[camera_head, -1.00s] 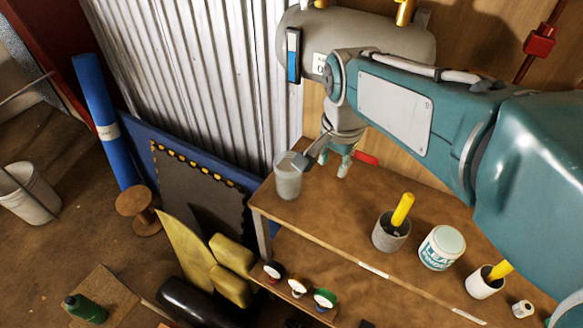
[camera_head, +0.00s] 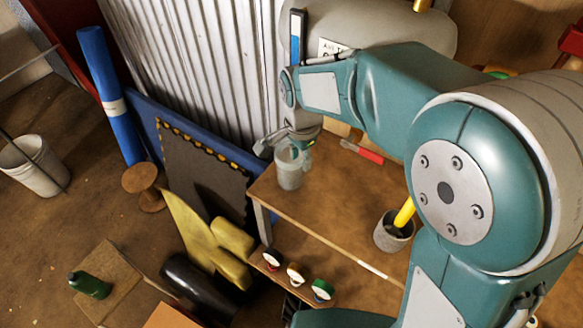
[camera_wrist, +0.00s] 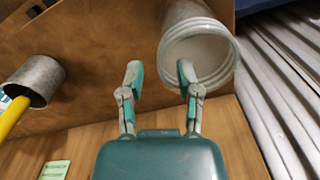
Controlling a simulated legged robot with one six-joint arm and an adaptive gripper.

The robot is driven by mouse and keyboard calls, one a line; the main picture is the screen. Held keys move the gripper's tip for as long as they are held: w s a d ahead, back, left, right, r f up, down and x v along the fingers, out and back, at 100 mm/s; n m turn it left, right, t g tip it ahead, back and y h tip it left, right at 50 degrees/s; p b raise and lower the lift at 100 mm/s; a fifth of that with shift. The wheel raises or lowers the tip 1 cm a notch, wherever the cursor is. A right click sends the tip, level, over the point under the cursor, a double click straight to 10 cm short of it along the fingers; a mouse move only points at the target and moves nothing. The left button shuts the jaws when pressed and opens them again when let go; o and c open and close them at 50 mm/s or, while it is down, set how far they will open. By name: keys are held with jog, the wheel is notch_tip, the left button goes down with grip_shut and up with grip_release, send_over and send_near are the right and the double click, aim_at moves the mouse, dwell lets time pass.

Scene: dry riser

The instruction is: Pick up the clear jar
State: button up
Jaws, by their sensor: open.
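The clear jar (camera_head: 289,174) stands upright at the left end of the brown wooden bench top. It is pale and translucent, with a round open mouth. My gripper (camera_head: 287,148) is at the jar's mouth in the head view, and it partly hides the rim. In the wrist view the gripper (camera_wrist: 160,72) is open, with nothing between its two fingers. The jar (camera_wrist: 190,22) is to the right there, and the right fingertip overlaps its mouth. I cannot tell whether that fingertip is above the rim or inside it.
A grey pot with a yellow handle (camera_head: 391,234) stands to the right on the bench top. A red-handled tool (camera_head: 367,153) lies behind. Several tape rolls (camera_head: 296,272) sit on the lower shelf. Corrugated metal sheet (camera_head: 200,60) rises behind, left of the bench.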

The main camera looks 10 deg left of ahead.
aim_at(298, 187)
jog(key=f, duration=0.3)
jog(key=shift+a+f, duration=0.3)
jog(key=shift+d, duration=0.2)
grip_shut()
jog(key=shift+a+r, duration=0.1)
jog(key=shift+r, duration=0.05)
jog(key=s+a+r, duration=0.6)
jog(key=a+r, duration=0.6)
jog(key=r, duration=0.1)
jog(key=shift+s+a, duration=0.2)
jog(key=shift+a, duration=0.05)
